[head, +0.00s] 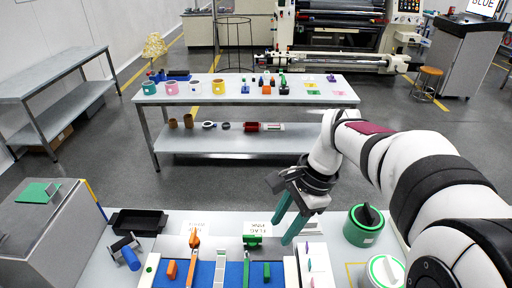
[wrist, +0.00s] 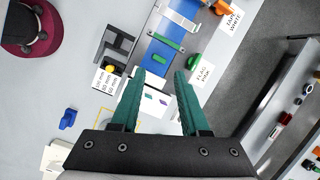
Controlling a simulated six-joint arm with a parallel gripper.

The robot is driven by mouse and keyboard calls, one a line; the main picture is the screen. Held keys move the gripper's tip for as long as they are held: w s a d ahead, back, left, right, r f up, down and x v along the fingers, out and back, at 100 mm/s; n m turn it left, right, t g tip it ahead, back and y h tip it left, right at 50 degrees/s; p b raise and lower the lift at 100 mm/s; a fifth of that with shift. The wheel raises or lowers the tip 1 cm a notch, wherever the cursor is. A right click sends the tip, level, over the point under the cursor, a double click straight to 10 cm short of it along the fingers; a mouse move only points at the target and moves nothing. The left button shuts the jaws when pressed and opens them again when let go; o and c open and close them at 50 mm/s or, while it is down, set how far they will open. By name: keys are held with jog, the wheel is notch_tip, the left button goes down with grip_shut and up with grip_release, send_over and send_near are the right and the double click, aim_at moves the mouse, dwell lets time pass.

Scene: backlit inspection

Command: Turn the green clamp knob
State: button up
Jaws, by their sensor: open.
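The green clamp knob (head: 253,241) sits at the far edge of the blue-topped fixture (head: 232,274), beside a white label that reads like "FLAG PINK". In the wrist view the knob (wrist: 192,60) shows just beyond the right fingertip. My gripper (head: 290,228) is open and empty, its two teal fingers pointing down. It is above and to the right of the knob in the head view, apart from it. The wrist view shows the open fingertips (wrist: 160,73) with a clear gap between them. A green block (wrist: 162,61) lies on the blue surface near them.
An orange knob (head: 194,240) stands left of the green one, with an orange block (head: 171,270) nearby. A black tray (head: 138,222) is at the left. A green canister (head: 361,228) stands at the right. A long table (head: 245,95) with several small items is behind.

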aim_at(252, 236)
jog(key=w+f+m, duration=0.4)
jog(key=w+f, duration=0.1)
jog(key=w, duration=0.6)
jog(key=shift+m+y, duration=0.3)
jog(key=shift+y, duration=0.1)
jog(key=x, duration=1.6)
jog(key=shift+w, duration=0.35)
jog(key=shift+r, duration=0.1)
grip_shut()
